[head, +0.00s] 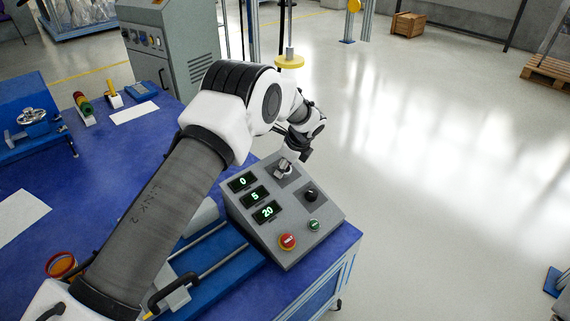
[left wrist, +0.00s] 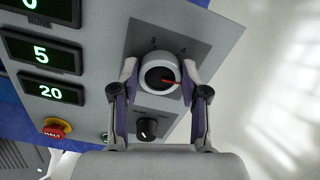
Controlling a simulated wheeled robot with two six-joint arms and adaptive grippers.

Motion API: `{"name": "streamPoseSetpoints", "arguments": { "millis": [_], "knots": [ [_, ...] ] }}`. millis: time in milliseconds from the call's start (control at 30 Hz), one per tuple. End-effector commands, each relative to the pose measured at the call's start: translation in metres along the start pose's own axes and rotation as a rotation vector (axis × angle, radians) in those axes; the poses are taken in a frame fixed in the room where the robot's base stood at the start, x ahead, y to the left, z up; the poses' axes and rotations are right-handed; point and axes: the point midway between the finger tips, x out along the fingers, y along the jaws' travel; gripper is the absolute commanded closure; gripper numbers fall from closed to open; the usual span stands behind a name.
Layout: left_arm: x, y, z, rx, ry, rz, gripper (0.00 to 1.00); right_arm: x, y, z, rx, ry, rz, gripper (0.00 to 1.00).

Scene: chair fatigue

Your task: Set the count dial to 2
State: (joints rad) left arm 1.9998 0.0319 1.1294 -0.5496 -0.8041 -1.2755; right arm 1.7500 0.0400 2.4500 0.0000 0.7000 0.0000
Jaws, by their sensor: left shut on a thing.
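The control box (head: 299,257) stands at the table's right corner. Its count dial is a round light-grey knob (left wrist: 158,74) with a red pointer, on a darker square plate (left wrist: 190,47) with small numerals around it. The pointer points to the right in the left wrist view. A numeral like 3 shows above the knob; the others are hard to read. My left gripper (head: 284,168) is shut on this dial, one finger on each side (left wrist: 160,80). In the head view the gripper and wrist partly hide the dial. My right gripper is not in view.
Three green displays (head: 255,196) read 0, 5 and 20. A smaller black knob (head: 311,194), a green button (head: 314,225) and a red HALT button (head: 288,241) are close by on the panel. Rails (head: 222,250) lie left of the box. Open floor lies right.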

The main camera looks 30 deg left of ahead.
Motion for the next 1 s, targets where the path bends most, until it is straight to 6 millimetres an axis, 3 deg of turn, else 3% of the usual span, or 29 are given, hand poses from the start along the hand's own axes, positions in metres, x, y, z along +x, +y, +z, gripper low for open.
{"name": "streamPoseSetpoints", "arguments": {
  "millis": [400,1000],
  "knots": [
    [-0.003,0.001,0.002,-0.331,-0.001,0.005,0.90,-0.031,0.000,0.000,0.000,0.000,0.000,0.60],
    [-0.001,0.003,-0.001,-0.901,-0.001,0.014,0.90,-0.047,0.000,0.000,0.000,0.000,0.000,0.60]
  ]
}}
